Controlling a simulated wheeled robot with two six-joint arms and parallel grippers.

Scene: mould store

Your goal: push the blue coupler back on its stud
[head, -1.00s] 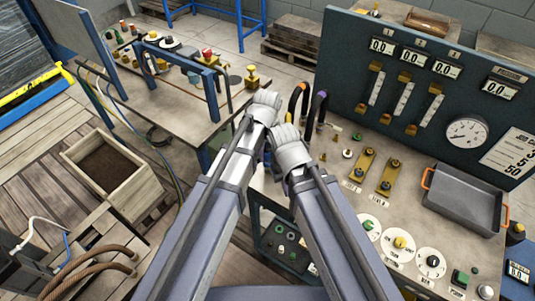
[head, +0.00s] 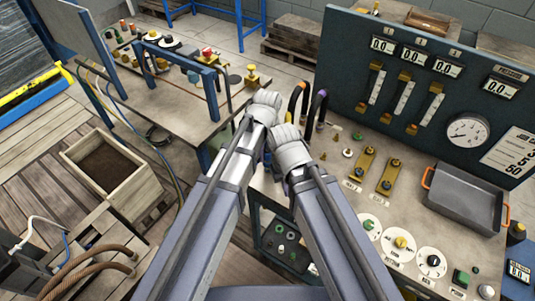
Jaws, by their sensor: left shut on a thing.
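My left gripper (head: 264,106) is seen from behind at the far end of my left arm, over the gap between the left bench and the right bench. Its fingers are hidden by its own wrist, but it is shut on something. A small blue patch (head: 267,157) shows between my two arms, likely part of the blue coupler, mostly hidden. The stud cannot be made out. My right gripper (head: 290,143) is just right of and nearer than the left, also seen from behind. Its fingers are hidden.
An orange-and-black hose loop (head: 295,100) and a purple one (head: 317,108) rise close beyond my grippers. The right bench carries brass clamps (head: 361,164), a grey tray (head: 466,200) and a gauge panel (head: 420,60). The left bench (head: 165,97) holds knobs and a blue frame.

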